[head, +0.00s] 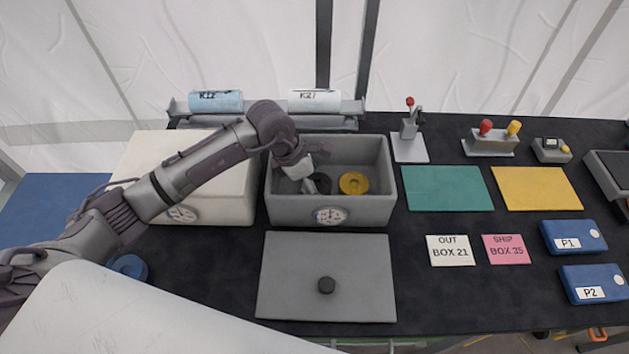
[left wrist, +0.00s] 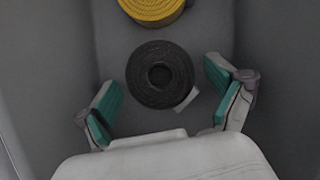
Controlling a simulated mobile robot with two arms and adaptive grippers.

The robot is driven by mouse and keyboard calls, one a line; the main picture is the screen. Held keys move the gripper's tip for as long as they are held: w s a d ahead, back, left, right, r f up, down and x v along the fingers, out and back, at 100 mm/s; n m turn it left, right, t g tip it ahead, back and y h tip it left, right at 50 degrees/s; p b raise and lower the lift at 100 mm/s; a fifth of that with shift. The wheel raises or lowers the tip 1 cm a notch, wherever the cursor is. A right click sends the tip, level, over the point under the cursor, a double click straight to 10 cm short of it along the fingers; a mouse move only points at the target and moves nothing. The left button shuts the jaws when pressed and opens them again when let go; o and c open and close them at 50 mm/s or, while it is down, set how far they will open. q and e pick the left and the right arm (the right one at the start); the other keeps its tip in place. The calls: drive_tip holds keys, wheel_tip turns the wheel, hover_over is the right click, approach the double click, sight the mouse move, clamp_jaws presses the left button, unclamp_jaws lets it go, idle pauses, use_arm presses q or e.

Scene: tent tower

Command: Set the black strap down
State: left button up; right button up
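The black strap (left wrist: 159,74) is a rolled coil lying on the floor inside the open grey box (head: 290,208). In the head view the strap (head: 322,184) is partly hidden by my left gripper (head: 308,184). In the left wrist view my left gripper (left wrist: 162,97) is open, with its green-padded fingers spread wide on either side of the strap's near part and apart from it. A small pale tag sticks out at the strap's lower right edge. My right gripper is not in view.
A yellow coil (head: 354,183) lies beside the strap in the box; its walls surround the gripper. A grey lid (head: 340,265) with a black knob lies in front. A closed white box (head: 190,160) stands left. Green (head: 447,188) and yellow (head: 537,188) mats lie bare at right.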

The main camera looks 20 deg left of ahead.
use_arm(q)
drive_tip(key=shift+r, duration=0.2)
drive_tip(key=shift+a+r, duration=0.15)
drive_tip(key=shift+r, duration=0.1)
drive_tip(key=b+v, duration=0.2)
drive_tip(key=v, duration=0.9)
drive_tip(key=shift+r, duration=0.15)
drive_tip(key=shift+s, duration=0.1)
